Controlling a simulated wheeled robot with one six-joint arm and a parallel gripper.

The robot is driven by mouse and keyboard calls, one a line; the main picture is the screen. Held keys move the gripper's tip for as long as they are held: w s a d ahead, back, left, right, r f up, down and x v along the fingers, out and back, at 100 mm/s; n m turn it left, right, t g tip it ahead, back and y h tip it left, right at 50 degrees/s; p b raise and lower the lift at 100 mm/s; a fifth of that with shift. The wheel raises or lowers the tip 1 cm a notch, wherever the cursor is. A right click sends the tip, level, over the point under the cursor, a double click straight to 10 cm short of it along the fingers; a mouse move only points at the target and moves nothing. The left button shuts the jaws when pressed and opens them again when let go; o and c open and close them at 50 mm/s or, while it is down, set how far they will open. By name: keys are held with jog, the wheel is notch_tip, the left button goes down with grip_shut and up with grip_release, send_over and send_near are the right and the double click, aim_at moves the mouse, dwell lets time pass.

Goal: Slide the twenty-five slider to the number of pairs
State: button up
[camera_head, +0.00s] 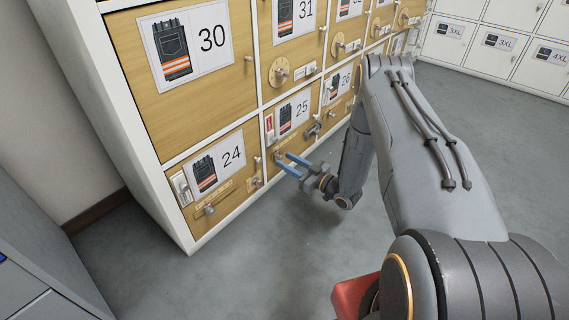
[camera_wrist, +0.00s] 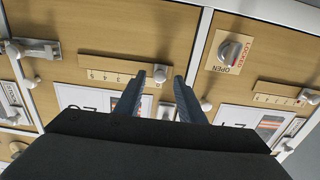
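The door labelled 25 (camera_head: 285,140) is wooden, with a picture of dark trousers with orange bands. In the wrist view, which is upside down, a slider rail (camera_wrist: 115,70) with number marks runs across a door that I take to be 25. The knob's contact and exact mark are unclear.
Door 24 (camera_head: 241,139) is on the left, with its own slider rail (camera_head: 215,203). A knob marked OPEN and LOCKED (camera_wrist: 230,51) is close to my right finger. Door 26 (camera_head: 345,79) is on the right. Grey floor (camera_head: 270,265) lies open in front.

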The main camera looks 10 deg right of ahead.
jog(key=shift+x, duration=0.8)
grip_shut()
